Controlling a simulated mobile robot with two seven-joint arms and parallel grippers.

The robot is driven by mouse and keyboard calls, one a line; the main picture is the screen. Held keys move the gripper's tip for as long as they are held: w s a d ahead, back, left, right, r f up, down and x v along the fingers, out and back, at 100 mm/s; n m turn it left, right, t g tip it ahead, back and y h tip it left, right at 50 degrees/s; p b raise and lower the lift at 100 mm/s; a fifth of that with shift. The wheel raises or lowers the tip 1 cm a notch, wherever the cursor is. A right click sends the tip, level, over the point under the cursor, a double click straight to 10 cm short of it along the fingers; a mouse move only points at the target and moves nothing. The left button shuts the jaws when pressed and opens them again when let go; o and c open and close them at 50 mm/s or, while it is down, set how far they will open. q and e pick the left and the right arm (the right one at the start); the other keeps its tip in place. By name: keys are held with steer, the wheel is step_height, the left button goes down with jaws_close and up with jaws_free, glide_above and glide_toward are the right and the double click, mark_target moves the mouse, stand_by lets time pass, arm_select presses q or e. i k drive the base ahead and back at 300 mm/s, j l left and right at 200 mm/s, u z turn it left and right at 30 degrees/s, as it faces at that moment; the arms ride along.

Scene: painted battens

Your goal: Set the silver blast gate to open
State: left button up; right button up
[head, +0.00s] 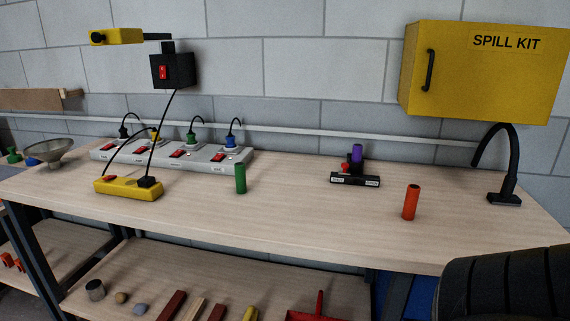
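I cannot make out a silver blast gate in the head view. A small dark device with a purple top (357,153) and a red part stands on the workbench (300,212), right of its middle. A black block (355,179) with two pale labels, too small to read, sits at its front. A black curved hose (511,150) rises from a dark foot at the bench's right end. Neither of my grippers is in view.
A green cylinder (240,179) and an orange cylinder (411,203) stand on the bench. A power strip (173,155) with plugs, a yellow box (128,189) and a funnel (48,151) are left. A yellow SPILL KIT cabinet (480,80) hangs right. A large black ribbed shape (505,285) blocks the lower right.

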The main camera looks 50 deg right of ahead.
mark_target(344, 166)
steer(key=z, duration=2.05)
